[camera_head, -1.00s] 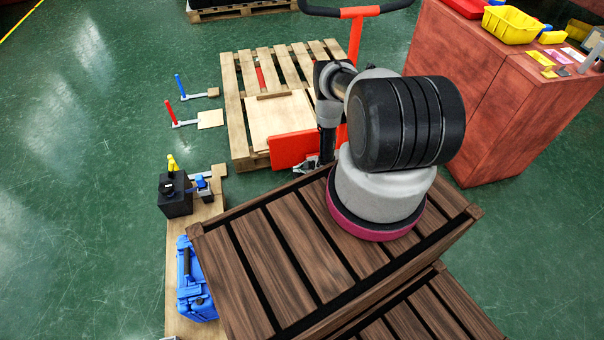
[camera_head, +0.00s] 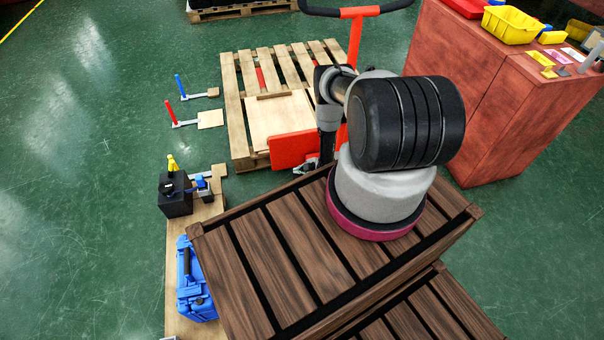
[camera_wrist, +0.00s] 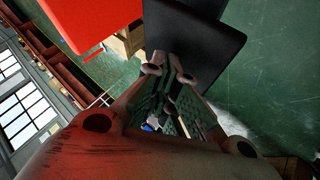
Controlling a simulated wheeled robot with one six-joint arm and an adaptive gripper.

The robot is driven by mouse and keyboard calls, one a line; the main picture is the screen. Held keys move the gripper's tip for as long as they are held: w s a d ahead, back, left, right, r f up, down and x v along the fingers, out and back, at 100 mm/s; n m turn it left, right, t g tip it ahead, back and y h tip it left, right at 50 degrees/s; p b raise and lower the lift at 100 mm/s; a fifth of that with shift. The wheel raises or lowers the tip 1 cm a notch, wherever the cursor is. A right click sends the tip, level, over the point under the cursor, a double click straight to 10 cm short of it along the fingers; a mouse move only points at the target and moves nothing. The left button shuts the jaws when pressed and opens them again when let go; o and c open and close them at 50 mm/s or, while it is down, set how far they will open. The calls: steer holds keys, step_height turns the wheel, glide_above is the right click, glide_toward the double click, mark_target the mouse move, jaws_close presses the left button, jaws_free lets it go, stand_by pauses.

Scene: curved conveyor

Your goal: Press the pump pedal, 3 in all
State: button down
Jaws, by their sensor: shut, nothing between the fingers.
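A red pallet truck stands by the wooden pallet; its handle (camera_head: 355,35) rises behind my arm and its red front block (camera_head: 292,149) is beside my wrist. In the wrist view a black, flat pad (camera_wrist: 195,40), which looks like the pump pedal, lies right beyond my fingertips, beside a large red block (camera_wrist: 90,18). My gripper (camera_wrist: 168,72) is shut and empty, with its tips at the pad's lower edge. I cannot tell whether they touch. In the head view my gripper (camera_head: 312,166) is small and partly hidden behind the slatted wooden top.
The brown slatted top (camera_head: 290,250) fills the near foreground. A wooden pallet (camera_head: 240,100) lies behind. A blue case (camera_head: 195,285) and black box (camera_head: 175,196) are at left. A red-brown cabinet (camera_head: 500,120) is at right. Green floor is open at left.

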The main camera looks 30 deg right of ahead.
steer(key=shift+f, duration=1.05)
stand_by(0.6)
steer(key=shift+r, duration=2)
steer(key=shift+r, duration=2.5)
step_height(320, 180, up, 4)
steer(key=shift+f, duration=0.1)
